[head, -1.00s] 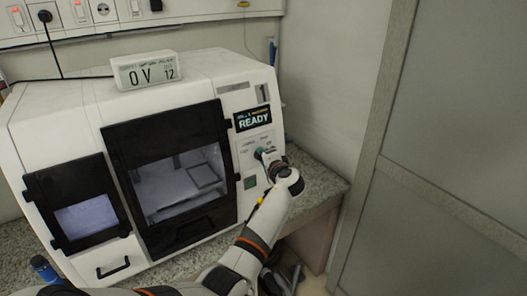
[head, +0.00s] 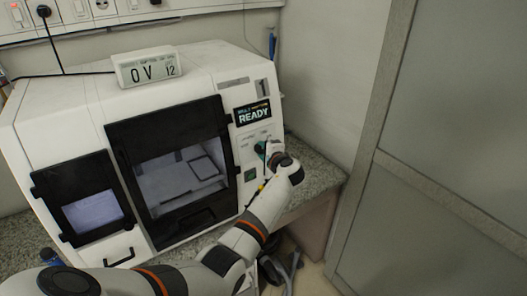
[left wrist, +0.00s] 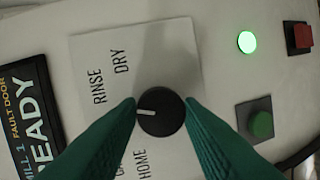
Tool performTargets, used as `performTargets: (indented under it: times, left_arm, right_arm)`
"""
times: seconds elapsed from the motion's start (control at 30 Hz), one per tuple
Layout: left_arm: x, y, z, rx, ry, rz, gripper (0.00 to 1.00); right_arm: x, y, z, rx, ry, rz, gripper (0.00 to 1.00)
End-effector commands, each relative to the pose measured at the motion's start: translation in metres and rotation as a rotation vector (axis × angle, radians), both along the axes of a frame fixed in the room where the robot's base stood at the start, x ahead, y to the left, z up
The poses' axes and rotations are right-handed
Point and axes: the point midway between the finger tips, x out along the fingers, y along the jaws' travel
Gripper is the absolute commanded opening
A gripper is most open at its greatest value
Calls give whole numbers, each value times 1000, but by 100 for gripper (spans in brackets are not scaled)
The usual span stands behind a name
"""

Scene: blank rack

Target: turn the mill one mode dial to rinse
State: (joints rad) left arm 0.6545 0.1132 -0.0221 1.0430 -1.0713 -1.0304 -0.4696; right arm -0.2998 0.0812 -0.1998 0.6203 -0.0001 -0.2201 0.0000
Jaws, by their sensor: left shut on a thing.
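The mode dial (left wrist: 160,112) is a round black knob with a white pointer mark, seen in the left wrist view. The mark points to the picture's left, between the RINSE label (left wrist: 98,87) and a partly hidden label below it. DRY and HOME can also be read. My left gripper (left wrist: 161,106) has its teal fingers shut on the dial, one on each side. In the head view my left gripper (head: 262,149) is at the control panel of the white mill (head: 60,125) and hides most of the dial.
The mill's display (head: 253,113) reads READY. Near the dial are a lit green lamp (left wrist: 247,42), a red button (left wrist: 299,37) and a green button (left wrist: 261,123). A small clock-like display (head: 146,69) stands on top. A grey door (head: 450,120) is at the right.

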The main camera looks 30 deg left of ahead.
Motion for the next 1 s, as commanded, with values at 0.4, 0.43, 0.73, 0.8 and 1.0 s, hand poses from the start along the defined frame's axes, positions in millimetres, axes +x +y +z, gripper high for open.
performTargets:
  times: [0.4,0.43,0.73,0.8,1.0]
  left_arm:
    - [0,0,-1,-2,0,1,55]
    - [0,0,-1,-2,0,1,55]
    - [-8,-14,2,-1,-3,-1,55]
    - [-14,-23,4,-4,-4,-1,55]
    - [-35,-56,13,-4,-3,-3,55]
  right_arm:
    - [0,2,0,2,-1,-1,0]
    - [0,2,0,2,-1,-1,0]
    - [0,2,-5,2,0,-1,0]
    - [0,2,-8,2,0,-1,0]
    - [0,2,-22,2,0,-1,0]
